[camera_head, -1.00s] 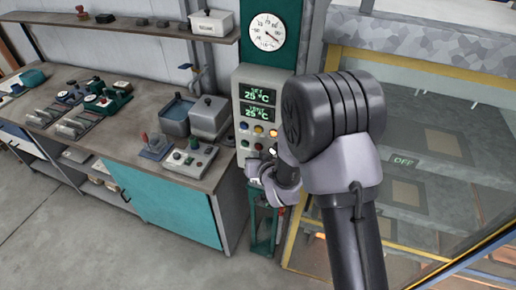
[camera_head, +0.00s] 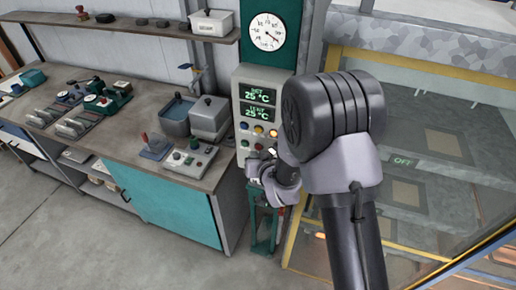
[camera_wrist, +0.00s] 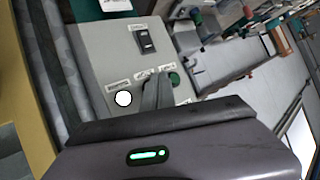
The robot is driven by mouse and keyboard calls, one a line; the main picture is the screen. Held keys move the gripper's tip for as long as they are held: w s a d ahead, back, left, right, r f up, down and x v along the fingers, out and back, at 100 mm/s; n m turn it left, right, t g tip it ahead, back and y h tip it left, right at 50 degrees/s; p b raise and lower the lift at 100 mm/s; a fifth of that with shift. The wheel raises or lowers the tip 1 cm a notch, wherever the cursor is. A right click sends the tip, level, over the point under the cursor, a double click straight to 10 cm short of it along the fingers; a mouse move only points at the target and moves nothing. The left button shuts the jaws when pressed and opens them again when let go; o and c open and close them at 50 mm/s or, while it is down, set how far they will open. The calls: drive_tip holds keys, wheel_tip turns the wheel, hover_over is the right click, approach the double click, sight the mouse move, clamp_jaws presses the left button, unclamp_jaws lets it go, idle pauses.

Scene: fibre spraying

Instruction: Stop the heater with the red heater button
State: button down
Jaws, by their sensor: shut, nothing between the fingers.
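The grey control panel (camera_head: 240,108) stands upright behind my arm in the head view, with two green displays reading 25 °C. My gripper (camera_head: 257,168) is at the panel's lower part. In the wrist view my shut, empty gripper (camera_wrist: 157,84) points at the panel face (camera_wrist: 105,62), between a white round control (camera_wrist: 123,98) and a green button (camera_wrist: 175,78). No red button shows there; the fingers hide part of the face.
A black rocker switch (camera_wrist: 145,40) is on the panel. A workbench (camera_head: 120,140) with a button box (camera_head: 190,158) and grey bins lies left. A glass-fronted, yellow-framed enclosure (camera_head: 440,150) stands right, close to my arm. Open floor (camera_head: 60,225) is at front left.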

drive_tip(key=shift+w+d+b, duration=0.15)
drive_tip(key=shift+w+b, duration=0.25)
drive_tip(key=shift+b, duration=0.05)
drive_tip(key=shift+w+d+b, duration=0.1)
drive_tip(key=shift+w+b, duration=0.2)
drive_tip(key=shift+w, duration=0.1)
idle(0.7)
drive_tip(key=shift+s, duration=0.1)
drive_tip(key=shift+s+a+b, duration=0.25)
drive_tip(key=shift+s+b, duration=0.5)
